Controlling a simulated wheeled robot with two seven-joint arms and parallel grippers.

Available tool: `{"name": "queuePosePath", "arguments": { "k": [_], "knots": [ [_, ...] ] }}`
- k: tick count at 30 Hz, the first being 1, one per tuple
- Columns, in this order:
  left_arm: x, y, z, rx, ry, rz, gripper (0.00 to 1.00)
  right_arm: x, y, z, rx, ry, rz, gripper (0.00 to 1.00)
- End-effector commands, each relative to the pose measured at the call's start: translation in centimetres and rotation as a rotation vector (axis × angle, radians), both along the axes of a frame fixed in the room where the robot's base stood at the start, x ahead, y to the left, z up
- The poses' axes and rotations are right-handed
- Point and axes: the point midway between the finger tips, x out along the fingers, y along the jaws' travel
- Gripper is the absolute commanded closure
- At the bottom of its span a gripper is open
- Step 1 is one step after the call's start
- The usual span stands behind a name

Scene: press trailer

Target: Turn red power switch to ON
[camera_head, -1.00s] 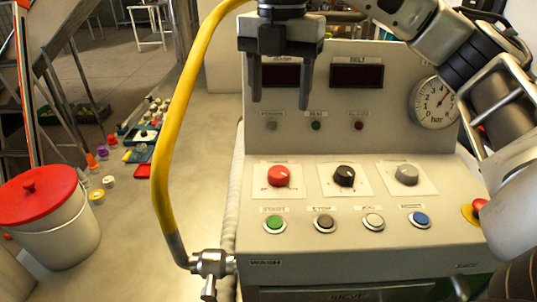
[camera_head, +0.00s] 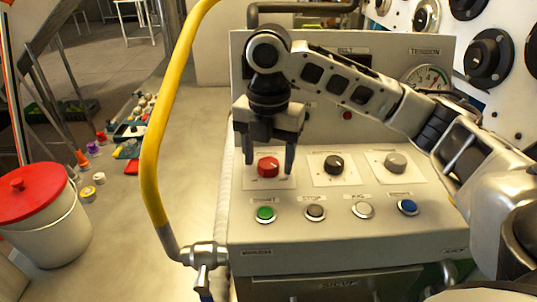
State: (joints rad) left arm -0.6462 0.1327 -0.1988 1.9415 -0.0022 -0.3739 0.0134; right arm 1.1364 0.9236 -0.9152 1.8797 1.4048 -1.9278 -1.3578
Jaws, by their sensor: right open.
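The red power switch (camera_head: 268,167) is a round red knob on a white plate at the left of the control panel (camera_head: 340,228). My right gripper (camera_head: 268,166) reaches in from the right and points down over it. Its two dark fingers are apart, one on each side of the red knob in the picture. I cannot tell whether they touch it. The upper part of the knob's plate is partly hidden by the gripper. My left gripper is not in view.
A black knob (camera_head: 333,164) and a grey knob (camera_head: 396,162) sit to the right of the red one. Below are green (camera_head: 265,213), dark, white and blue (camera_head: 408,207) buttons. A red-lidded bucket (camera_head: 38,210) is on the floor.

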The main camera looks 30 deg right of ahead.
Motion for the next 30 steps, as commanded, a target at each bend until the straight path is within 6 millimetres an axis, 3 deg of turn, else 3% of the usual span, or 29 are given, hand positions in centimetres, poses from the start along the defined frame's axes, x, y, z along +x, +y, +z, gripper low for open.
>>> {"name": "queuePosePath", "arguments": {
  "k": [8,13,23,30],
  "knots": [
    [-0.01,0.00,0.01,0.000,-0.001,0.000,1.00,-0.02,-0.03,-0.22,-0.001,0.001,0.000,0.41],
    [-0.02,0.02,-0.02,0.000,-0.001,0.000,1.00,-0.02,-0.03,-0.20,-0.001,0.001,0.000,0.85],
    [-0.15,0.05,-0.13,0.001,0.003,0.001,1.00,-0.02,-0.03,-0.19,-0.001,0.001,-0.027,0.85],
    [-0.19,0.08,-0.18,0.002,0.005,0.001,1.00,-0.01,-0.01,-0.21,0.000,0.001,-0.146,0.85]
  ]
}}
